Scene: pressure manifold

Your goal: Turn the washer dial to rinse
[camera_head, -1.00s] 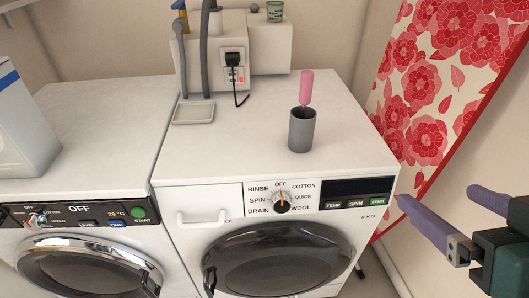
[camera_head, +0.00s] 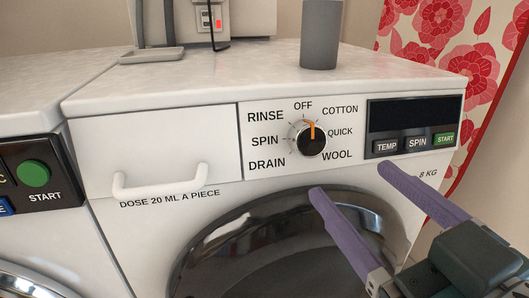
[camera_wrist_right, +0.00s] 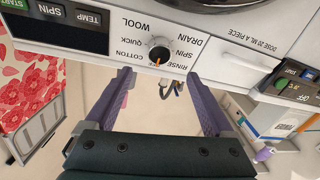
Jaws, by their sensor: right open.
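The washer dial (camera_head: 311,143) is a dark knob with a silver rim and an orange pointer on the white washer's front panel (camera_head: 256,180). The pointer stands almost straight up, by the OFF label; RINSE (camera_head: 265,116) is printed at upper left. My right gripper (camera_head: 350,180) is open and empty, its two purple fingers below and right of the dial in the head view. In the right wrist view the dial (camera_wrist_right: 159,51) appears upside down, between and beyond the fingertips (camera_wrist_right: 158,75), with no contact visible. My left gripper is not in view.
A grey cup (camera_head: 321,35) stands on the washer top. A drawer handle (camera_head: 160,182) sticks out left of the dial. The dark round door (camera_head: 280,240) lies below, and the display with buttons (camera_head: 418,143) is to the right. A second machine (camera_head: 50,225) stands left.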

